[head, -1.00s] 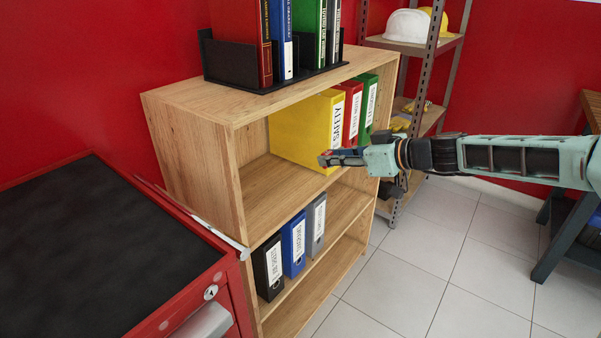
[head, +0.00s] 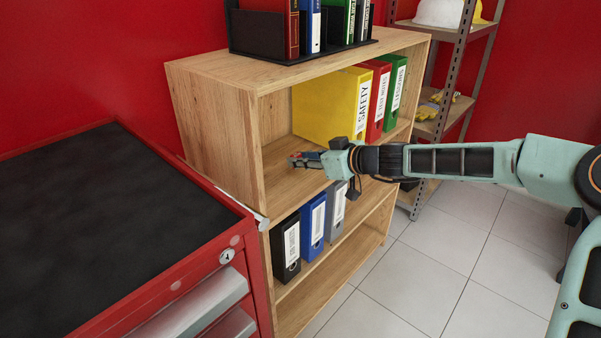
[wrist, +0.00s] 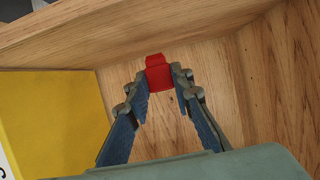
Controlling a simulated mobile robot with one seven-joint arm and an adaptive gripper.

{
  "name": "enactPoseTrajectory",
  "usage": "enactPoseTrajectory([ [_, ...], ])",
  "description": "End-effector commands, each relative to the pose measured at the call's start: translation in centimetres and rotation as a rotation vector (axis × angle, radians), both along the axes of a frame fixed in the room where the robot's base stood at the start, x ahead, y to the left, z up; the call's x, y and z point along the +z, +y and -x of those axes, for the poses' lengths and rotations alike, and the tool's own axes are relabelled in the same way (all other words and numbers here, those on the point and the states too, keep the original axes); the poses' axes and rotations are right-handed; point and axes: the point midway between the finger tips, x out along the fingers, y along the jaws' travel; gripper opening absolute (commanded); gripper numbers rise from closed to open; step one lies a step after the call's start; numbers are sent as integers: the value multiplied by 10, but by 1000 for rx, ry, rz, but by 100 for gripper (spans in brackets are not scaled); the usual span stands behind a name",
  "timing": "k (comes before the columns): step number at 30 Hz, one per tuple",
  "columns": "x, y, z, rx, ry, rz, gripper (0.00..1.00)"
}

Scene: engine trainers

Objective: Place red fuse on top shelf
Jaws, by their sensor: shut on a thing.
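The red fuse (wrist: 158,73) is small and is held between the fingertips of my gripper (wrist: 160,77) in the wrist view. In the head view the fuse (head: 293,160) is a tiny red spot at the tips of my gripper (head: 300,160). The gripper reaches into the upper open compartment of the wooden shelf unit (head: 213,105), over the bare left part of its board, left of the yellow binder (head: 323,108). I cannot tell whether the fuse touches the board.
Red (head: 378,103) and green (head: 398,93) binders stand right of the yellow one. Black, blue and grey binders stand in the compartment below. A black organiser (head: 257,32) with books sits on top. A red tool cabinet (head: 240,240) is at the left.

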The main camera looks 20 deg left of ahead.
Motion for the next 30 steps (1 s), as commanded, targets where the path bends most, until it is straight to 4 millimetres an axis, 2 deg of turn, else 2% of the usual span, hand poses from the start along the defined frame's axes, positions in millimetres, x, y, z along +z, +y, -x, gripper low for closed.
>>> enactPoseTrajectory([
  [1,-12,3,1,0,5,-1,11],
  [3,-24,2,0,0,6,0,11],
  [7,-34,2,1,1,3,0,11],
  [13,-35,2,1,1,2,1,11],
  [14,-35,2,1,1,3,2,22],
  [18,-35,2,1,1,2,1,37],
  [30,-31,-3,2,1,2,0,38],
])
